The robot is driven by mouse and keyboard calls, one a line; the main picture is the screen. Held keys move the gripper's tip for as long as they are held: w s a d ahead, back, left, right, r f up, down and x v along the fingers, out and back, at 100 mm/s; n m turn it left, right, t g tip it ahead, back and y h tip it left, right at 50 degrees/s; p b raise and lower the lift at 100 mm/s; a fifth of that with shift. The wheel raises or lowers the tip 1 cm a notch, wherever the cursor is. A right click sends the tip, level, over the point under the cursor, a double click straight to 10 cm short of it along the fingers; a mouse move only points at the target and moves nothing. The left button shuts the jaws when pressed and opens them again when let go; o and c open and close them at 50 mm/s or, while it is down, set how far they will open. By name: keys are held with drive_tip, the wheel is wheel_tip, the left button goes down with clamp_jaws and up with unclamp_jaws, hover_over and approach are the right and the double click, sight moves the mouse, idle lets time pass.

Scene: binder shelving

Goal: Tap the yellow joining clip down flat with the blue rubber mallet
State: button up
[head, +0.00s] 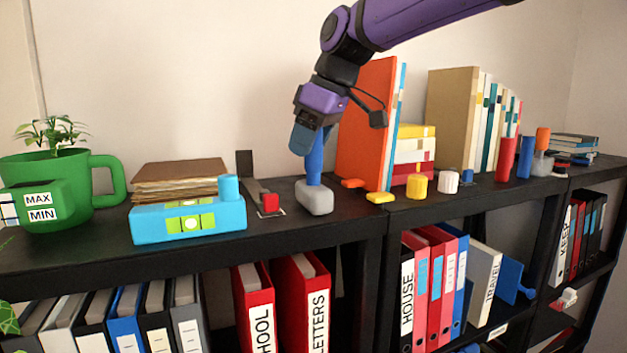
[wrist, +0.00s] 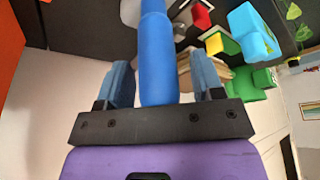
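The blue rubber mallet stands upright on its grey head (head: 314,197) on the black shelf top, its blue handle (head: 315,160) pointing up. My gripper (head: 308,140) is at the upper handle. In the wrist view the handle (wrist: 157,55) lies between the two fingers (wrist: 163,82), with a gap visible on each side, so the gripper looks open around it. The yellow joining clip (head: 380,197) lies right of the mallet head, by the seam between two shelf units. I cannot tell whether it is flat or slightly raised.
Left of the mallet are a red block (head: 270,203) and a blue level-like box (head: 188,219). Yellow and white cylinders (head: 418,184) stand to the right.

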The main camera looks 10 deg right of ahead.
clamp_jaws()
drive_tip(key=shift+r, duration=2.55)
drive_tip(key=shift+r, duration=3.2)
drive_tip(key=s+d, duration=0.2)
drive_tip(key=d, duration=1)
drive_tip(key=shift+d, duration=0.1)
